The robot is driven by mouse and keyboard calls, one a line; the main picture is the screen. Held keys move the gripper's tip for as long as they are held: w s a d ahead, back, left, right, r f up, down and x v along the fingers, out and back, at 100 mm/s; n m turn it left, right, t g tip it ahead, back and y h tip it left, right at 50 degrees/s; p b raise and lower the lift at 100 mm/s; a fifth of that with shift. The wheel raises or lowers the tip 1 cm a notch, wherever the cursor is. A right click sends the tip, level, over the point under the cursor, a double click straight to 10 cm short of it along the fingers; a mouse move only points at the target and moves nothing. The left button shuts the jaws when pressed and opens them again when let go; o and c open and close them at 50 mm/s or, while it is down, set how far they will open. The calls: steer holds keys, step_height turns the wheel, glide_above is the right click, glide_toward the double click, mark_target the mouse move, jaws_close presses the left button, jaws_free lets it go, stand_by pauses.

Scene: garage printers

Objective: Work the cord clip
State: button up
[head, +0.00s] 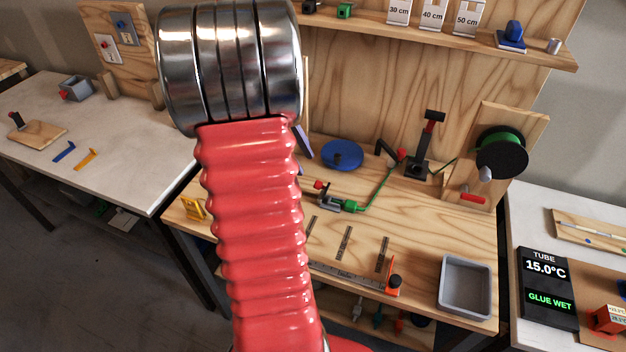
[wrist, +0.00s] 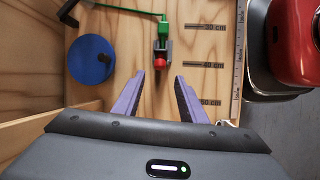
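The cord clip (head: 328,202) is a small grey metal piece with a red knob, on the wooden bench, with a green fitting and green cord at its right. In the wrist view the clip (wrist: 163,50) lies just beyond my fingertips, its red knob facing me. My gripper (wrist: 159,80) is open, with a purple finger on each side and nothing between them. The knob lies roughly in line with the gap, and no contact shows. In the head view my red arm hides most of the gripper.
A blue disc (head: 342,155) lies behind the clip. A black upright lever device (head: 424,148) and a green cord spool (head: 502,150) stand to the right. A grey tray (head: 466,287) and an orange stop (head: 394,284) sit near the front. Bare wood surrounds the length marks.

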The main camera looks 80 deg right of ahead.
mark_target(320, 188)
steer(key=x, duration=0.8)
steer(key=shift+f, duration=0.15)
steer(key=shift+c, duration=0.7)
jaws_close()
steer(key=shift+a, duration=0.15)
steer(key=shift+s, duration=0.1)
